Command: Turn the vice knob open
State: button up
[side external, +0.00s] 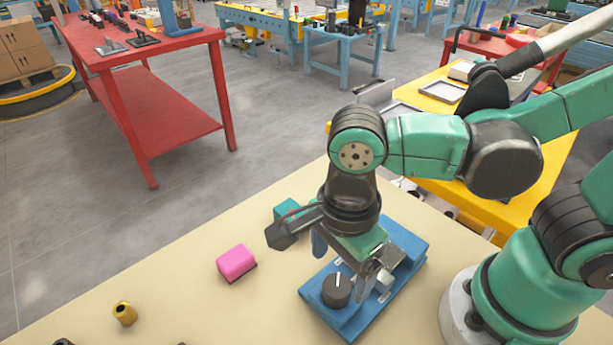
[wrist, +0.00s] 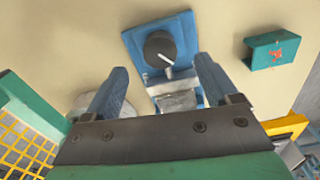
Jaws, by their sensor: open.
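The vice is a blue block with grey metal parts (side external: 350,322) on the beige table, below my gripper in the side view. Its dark round knob (side external: 337,289) with a white pointer line sits on its near end. In the wrist view the knob (wrist: 160,48) is ahead of the fingers, and its white line points down and to the right. My gripper (wrist: 160,80) is open, its two blue fingers spread apart with nothing held between them. The knob lies beyond the fingertips, apart from them.
The table's front left area is mostly clear.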

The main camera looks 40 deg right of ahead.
aim_at(338, 285)
jog(key=shift+f, duration=2.2)
grip_shut()
